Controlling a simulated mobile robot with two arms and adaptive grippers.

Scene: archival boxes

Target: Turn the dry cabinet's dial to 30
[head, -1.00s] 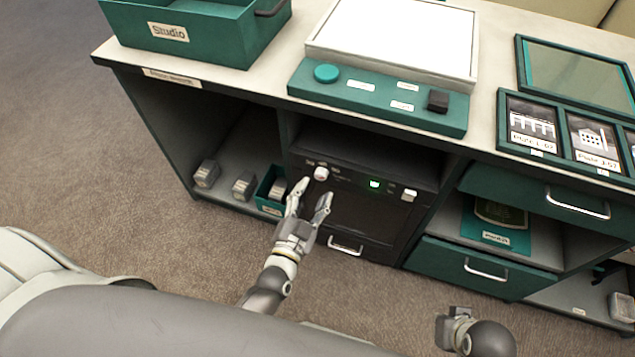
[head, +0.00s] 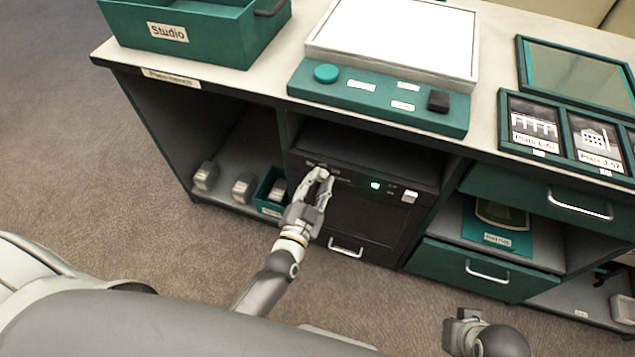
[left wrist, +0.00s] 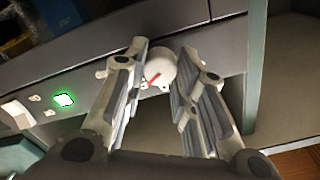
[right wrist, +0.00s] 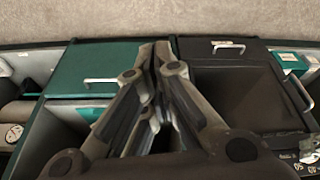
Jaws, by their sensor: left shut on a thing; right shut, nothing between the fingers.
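The black dry cabinet (head: 365,218) sits in the middle bay under the counter, with a lit green display (head: 375,185) on its front panel. Its dial (left wrist: 160,70) is a white round knob with a red pointer mark, seen in the left wrist view. My left gripper (head: 320,178) is shut on the dial, one finger on each side; it also shows in the left wrist view (left wrist: 161,75). In the head view the fingers mostly cover the dial, and I cannot read its setting. My right gripper (right wrist: 160,48) is shut and empty, away from the cabinet panel.
A white switch (head: 410,196) is right of the display, and a handle (head: 346,246) is low on the cabinet. A small green bin (head: 268,190) stands on the shelf to the left. Green drawers (head: 480,268) with metal handles are to the right. The counter overhangs the panel.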

